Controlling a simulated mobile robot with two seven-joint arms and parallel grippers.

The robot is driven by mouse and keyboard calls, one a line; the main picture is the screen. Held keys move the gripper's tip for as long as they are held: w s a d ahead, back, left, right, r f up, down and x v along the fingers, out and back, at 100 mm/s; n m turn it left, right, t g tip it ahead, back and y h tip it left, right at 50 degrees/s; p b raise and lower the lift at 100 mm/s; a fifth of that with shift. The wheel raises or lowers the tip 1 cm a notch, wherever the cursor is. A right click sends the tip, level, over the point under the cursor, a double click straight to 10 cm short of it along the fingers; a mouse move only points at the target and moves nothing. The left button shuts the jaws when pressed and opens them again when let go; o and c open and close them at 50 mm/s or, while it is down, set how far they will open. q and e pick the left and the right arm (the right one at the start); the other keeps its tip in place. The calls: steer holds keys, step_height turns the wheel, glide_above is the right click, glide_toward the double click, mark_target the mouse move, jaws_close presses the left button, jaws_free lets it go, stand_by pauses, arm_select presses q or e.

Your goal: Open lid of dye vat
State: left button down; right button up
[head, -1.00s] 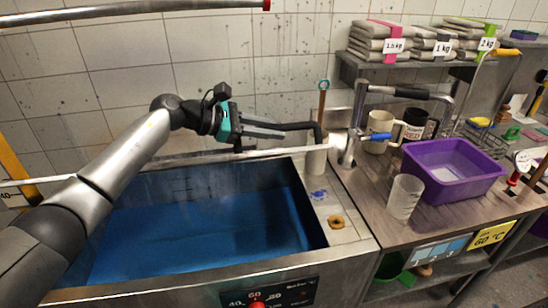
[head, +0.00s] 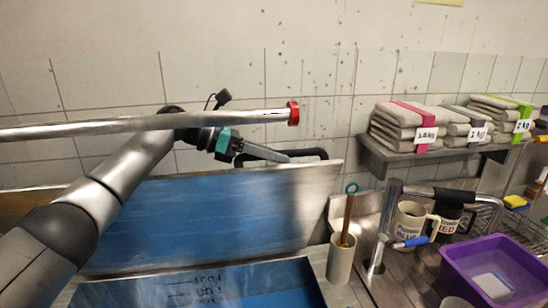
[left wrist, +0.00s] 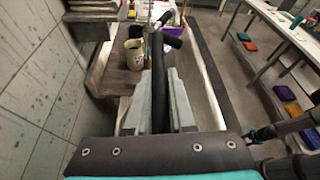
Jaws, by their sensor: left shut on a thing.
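The dye vat (head: 210,280) is open at the bottom of the head view, with volume marks on its blue inner wall. Its lid (head: 235,215) stands raised and steep behind the opening, its blue-stained underside facing me. A black bar handle (head: 308,153) is at the lid's upper edge. My left gripper (head: 280,156) is shut on this handle. In the left wrist view, the black handle (left wrist: 160,85) runs between the two grey fingers.
A metal pipe with a red end (head: 293,113) crosses in front of my left arm. A white holder with a wooden-handled tool (head: 341,258) stands right of the vat. Mugs (head: 412,225) and a purple tub (head: 490,270) are farther right. Folded cloths (head: 405,125) lie on a shelf.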

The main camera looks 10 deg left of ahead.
mark_target(243, 155)
arm_select(q)
steer(key=shift+w+a, duration=0.1)
steer(key=shift+w, duration=0.1)
steer(key=c, duration=0.8)
jaws_free()
steer(key=shift+o, duration=0.2)
steer(key=b+v, duration=0.1)
steer(key=v, duration=0.5)
steer(key=shift+a+r+b, duration=0.15)
steer(key=shift+a+b, duration=0.15)
steer(key=shift+a, duration=0.05)
steer(key=shift+s+a+r, duration=0.15)
steer(key=shift+a+r, duration=0.1)
steer(key=shift+a, duration=0.1)
